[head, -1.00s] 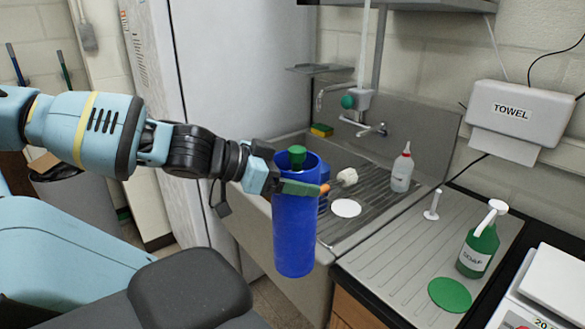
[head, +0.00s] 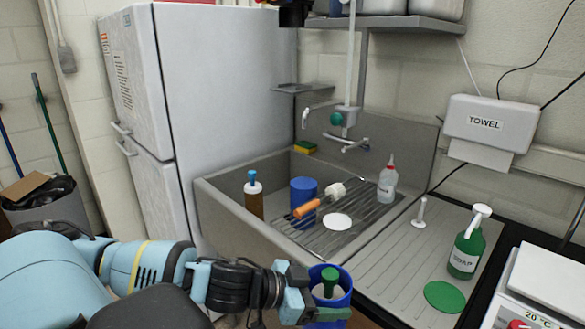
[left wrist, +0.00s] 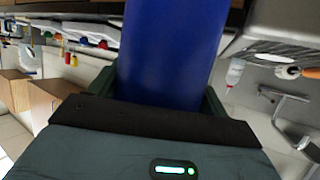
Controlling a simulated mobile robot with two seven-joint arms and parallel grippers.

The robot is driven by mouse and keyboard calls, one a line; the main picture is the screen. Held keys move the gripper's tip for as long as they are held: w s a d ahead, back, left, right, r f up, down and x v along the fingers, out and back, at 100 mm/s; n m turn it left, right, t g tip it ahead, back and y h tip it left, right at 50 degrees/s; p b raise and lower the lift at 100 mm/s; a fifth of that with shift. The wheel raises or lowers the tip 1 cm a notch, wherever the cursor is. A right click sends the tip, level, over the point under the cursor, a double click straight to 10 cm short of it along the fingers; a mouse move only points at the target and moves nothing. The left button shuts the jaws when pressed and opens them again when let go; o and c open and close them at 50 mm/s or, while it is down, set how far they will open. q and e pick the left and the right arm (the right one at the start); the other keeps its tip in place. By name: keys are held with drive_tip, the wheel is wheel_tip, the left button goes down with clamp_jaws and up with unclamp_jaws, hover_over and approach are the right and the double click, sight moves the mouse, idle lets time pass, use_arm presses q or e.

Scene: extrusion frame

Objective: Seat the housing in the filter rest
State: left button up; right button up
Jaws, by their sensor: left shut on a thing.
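A tall blue open-topped cylinder, which I take as the housing (head: 345,281), is low in the head view, in front of the sink. A green-topped thing shows within its opening. My left gripper (head: 325,312) is shut on it from the left. The cylinder's lower part is cut off by the frame. In the left wrist view the blue housing (left wrist: 170,50) stands between the dark green fingers. No part is clearly marked as the filter rest; a short blue cylinder (head: 303,193) and a white disc (head: 337,221) are in the sink. My right gripper cannot be made out.
The sink (head: 235,222) also holds an amber bottle (head: 254,200), an orange-handled brush (head: 308,208) and a white squeeze bottle (head: 387,180). Right of it are a peg (head: 421,212), a green disc (head: 443,297), a soap bottle (head: 466,248) and a scale (head: 545,285).

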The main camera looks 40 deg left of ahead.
sight(341, 328)
use_arm(q)
drive_tip(key=d+f+n+y, duration=0.1)
drive_tip(key=f, duration=0.1)
drive_tip(key=d+f+n+t+y, duration=0.1)
drive_tip(key=d, duration=0.1)
drive_tip(key=s+d+f+n+y, duration=0.1)
drive_tip(key=f, duration=0.1)
drive_tip(key=shift+d+f+t, duration=0.15)
drive_tip(key=shift+f+t, duration=0.15)
drive_tip(key=shift+f, duration=0.05)
drive_tip(key=s+f+n+y, duration=0.1)
drive_tip(key=y, duration=0.1)
drive_tip(key=s+f+n+y, duration=0.1)
drive_tip(key=n+y, duration=0.1)
drive_tip(key=shift+s+f+n, duration=0.1)
drive_tip(key=shift+f+n, duration=0.2)
drive_tip(key=shift+f, duration=0.05)
